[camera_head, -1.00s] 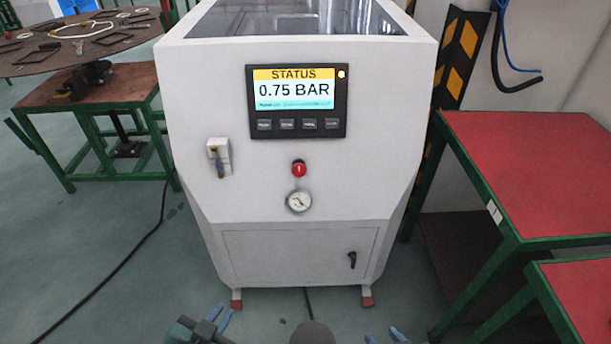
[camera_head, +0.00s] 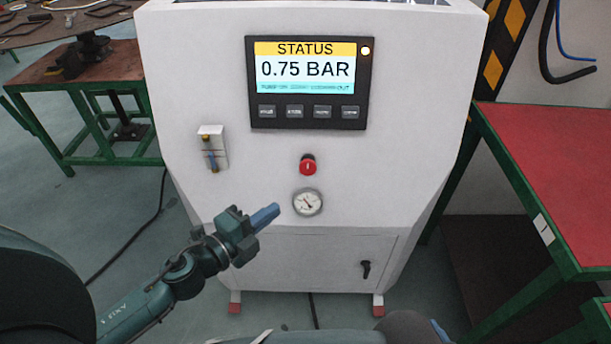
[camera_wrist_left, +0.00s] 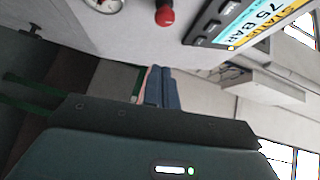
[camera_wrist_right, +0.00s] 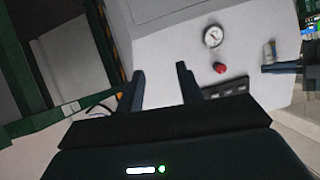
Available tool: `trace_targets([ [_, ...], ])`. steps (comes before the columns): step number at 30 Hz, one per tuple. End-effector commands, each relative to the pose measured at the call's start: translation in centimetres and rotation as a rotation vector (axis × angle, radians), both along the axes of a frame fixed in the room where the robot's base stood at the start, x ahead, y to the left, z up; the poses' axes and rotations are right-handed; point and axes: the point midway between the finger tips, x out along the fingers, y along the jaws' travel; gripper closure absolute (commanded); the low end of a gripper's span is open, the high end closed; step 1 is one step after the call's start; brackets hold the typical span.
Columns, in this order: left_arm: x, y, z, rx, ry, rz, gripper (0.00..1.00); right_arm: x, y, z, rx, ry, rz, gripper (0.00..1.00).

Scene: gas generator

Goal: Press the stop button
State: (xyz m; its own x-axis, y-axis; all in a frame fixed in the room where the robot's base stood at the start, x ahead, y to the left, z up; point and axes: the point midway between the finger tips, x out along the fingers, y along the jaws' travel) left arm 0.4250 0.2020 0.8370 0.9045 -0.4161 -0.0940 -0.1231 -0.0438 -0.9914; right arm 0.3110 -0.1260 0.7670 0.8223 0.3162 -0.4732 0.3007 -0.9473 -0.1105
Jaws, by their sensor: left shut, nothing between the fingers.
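The red stop button (camera_head: 308,165) is on the front of the white generator cabinet, below the screen and just above the round gauge. It also shows in the left wrist view (camera_wrist_left: 164,16) and the right wrist view (camera_wrist_right: 220,68). My left gripper (camera_head: 266,216) is shut and empty, below and left of the button in the head view and apart from it. Its blue fingers lie together in the left wrist view (camera_wrist_left: 161,88). My right gripper (camera_wrist_right: 161,78) is open and empty in its wrist view; only a fingertip shows at the head view's bottom edge.
The status screen (camera_head: 309,82) reads 0.75 BAR. The gauge (camera_head: 307,202) sits under the button, and a small valve fitting (camera_head: 212,148) is to the left. A red-topped green table (camera_head: 560,170) stands at right, and a workbench (camera_head: 85,90) at left.

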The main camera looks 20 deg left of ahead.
Motion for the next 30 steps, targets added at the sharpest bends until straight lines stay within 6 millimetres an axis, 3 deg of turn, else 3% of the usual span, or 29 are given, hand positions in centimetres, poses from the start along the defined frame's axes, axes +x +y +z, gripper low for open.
trace_targets([
  [8,1.0,-0.4,0.0,-0.002,-0.001,0.002,1.0,-0.2,0.1,-0.1,-0.003,0.007,0.001,0.64],
  [22,9.2,-4.2,-0.8,-0.004,-0.001,0.003,1.0,-0.4,-0.1,0.3,-0.031,0.017,0.007,0.64],
  [30,12.3,-3.0,-1.5,-0.002,0.0,0.002,1.0,-0.3,0.0,-0.1,-0.023,0.014,0.006,0.64],
])
